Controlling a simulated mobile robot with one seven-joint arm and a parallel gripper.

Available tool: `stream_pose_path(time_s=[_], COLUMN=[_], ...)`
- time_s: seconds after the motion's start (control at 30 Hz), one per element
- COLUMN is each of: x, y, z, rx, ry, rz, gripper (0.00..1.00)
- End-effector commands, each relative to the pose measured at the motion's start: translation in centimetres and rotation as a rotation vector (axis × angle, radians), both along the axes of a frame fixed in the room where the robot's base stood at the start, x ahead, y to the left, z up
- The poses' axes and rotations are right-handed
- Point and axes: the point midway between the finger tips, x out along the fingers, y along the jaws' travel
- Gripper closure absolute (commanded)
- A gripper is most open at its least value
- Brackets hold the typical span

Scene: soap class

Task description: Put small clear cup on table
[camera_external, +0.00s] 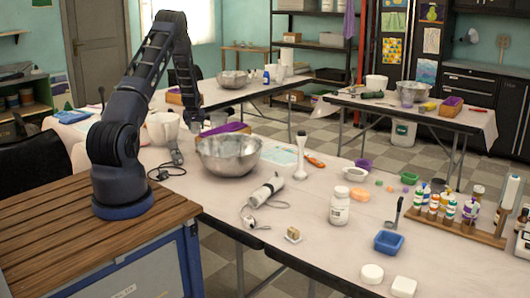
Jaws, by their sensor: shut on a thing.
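My arm reaches from the wooden-topped cart over the left part of the near table (300,240). My gripper (194,122) points down at the arm's end, beside a whitish pitcher (163,128) and left of a large metal bowl (229,154). It is small and dark in this view. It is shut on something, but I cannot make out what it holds. I cannot pick out the small clear cup with certainty anywhere. The crowded tools and bowl around the gripper may hide it.
The table's front middle has bare room. Two more tables stand behind.

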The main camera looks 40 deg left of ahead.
Motion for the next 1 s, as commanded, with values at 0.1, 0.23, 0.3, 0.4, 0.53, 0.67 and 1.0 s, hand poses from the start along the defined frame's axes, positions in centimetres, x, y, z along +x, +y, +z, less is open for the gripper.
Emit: stream_pose_path(time_s=[0.1, 0.23, 0.3, 0.4, 0.53, 0.67, 1.0], x=[-0.1, 0.0, 0.0, 0.0, 0.0, 0.0, 0.0], y=[0.0, 0.0, 0.0, 0.0, 0.0, 0.0, 0.0], z=[-1.7, -3.4, -3.7, -3.7, -3.7, -4.0, -3.9], rx=[-0.001, -0.001, 0.0, 0.001, 0.0, -0.001, 0.0], ry=[0.002, 0.002, 0.0, -0.001, 0.0, 0.001, 0.0], rz=[0.001, 0.001, 0.0, 0.0, 0.0, 0.0, 0.0], gripper=[0.67, 0.67, 0.67, 0.67, 0.67, 0.67, 0.24])
